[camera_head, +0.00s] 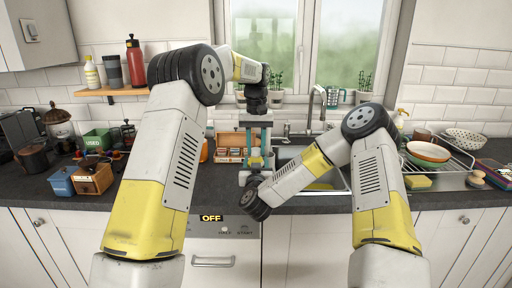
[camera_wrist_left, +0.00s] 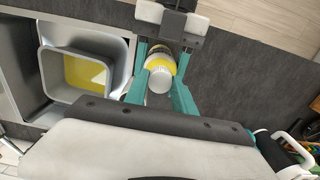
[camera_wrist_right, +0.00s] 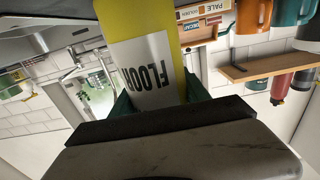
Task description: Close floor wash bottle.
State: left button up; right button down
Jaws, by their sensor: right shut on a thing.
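The floor wash bottle is yellow with a white label reading FLOOR, seen close up in the right wrist view (camera_wrist_right: 150,65). My right gripper (camera_wrist_right: 158,95) is shut around its body, one teal finger on each side. In the left wrist view a round white cap (camera_wrist_left: 158,80) sits at the top of the bottle; I cannot tell how tightly it is seated. My left gripper (camera_wrist_left: 168,75) points down from above, its teal fingers apart on either side of the cap. In the head view the left gripper (camera_head: 257,150) hides most of the bottle.
The sink (camera_wrist_left: 40,85) is beside the bottle and holds a grey basin with something yellow in it. A wooden box (camera_head: 229,155) stands behind. A dish rack (camera_head: 450,158) with bowls is at the right. Crates (camera_head: 92,178) and pots are at the left.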

pick_arm(q)
grip_shut()
jog(key=o, duration=1.1)
grip_release()
notch_tip(320, 180, up, 12)
pick_arm(e)
jog(key=shift+c, duration=2.3)
grip_release()
